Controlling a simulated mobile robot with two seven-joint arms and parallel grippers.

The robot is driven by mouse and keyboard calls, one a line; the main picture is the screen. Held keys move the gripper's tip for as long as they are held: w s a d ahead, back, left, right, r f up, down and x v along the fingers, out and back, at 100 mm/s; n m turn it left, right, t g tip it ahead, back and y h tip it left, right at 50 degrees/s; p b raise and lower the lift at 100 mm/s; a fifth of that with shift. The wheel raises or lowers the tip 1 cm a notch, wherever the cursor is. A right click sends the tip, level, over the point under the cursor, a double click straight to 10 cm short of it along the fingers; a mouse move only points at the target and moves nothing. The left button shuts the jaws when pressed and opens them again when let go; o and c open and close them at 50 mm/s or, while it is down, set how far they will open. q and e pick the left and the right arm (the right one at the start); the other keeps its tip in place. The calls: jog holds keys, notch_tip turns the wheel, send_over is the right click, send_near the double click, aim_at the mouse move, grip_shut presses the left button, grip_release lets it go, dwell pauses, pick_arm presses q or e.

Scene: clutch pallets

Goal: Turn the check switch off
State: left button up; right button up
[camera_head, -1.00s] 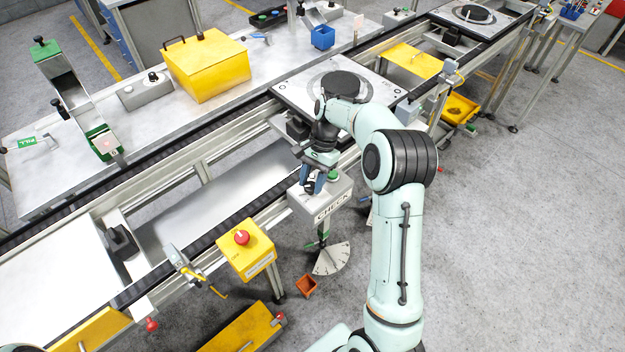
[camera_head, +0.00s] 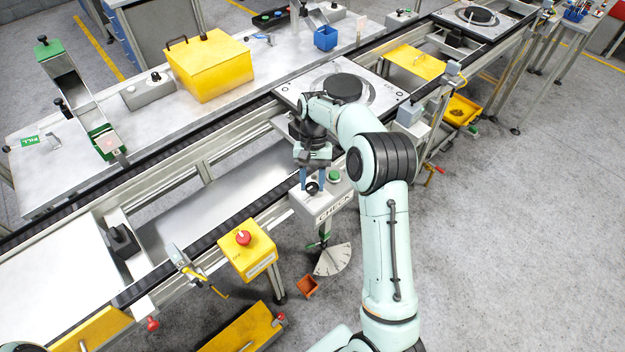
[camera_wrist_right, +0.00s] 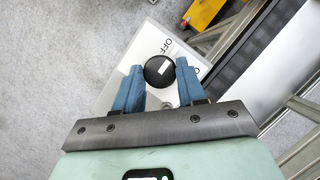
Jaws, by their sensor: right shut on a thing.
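The check switch is a black round knob (camera_head: 311,188) on top of a pale box lettered CHECK (camera_head: 335,209). In the right wrist view the knob (camera_wrist_right: 159,71) has a short white mark that slants toward the upper right. The printed word OFF lies just above the knob there; another label to the right is partly hidden by a finger. My right gripper (camera_head: 312,184) points down at the box, its blue fingers shut on the knob from both sides; they also show in the wrist view (camera_wrist_right: 160,69). My left gripper is not in view.
A green button (camera_head: 333,174) sits on the same box beside the knob. A yellow box with a red button (camera_head: 243,238) stands to the left. The conveyor (camera_head: 200,150) runs behind, carrying a pallet with a black disc (camera_head: 343,86). Open floor lies to the right.

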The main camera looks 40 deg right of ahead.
jog(key=shift+r, duration=0.1)
jog(key=o, duration=1)
jog(key=shift+o, duration=0.2)
jog(key=v, duration=1.2)
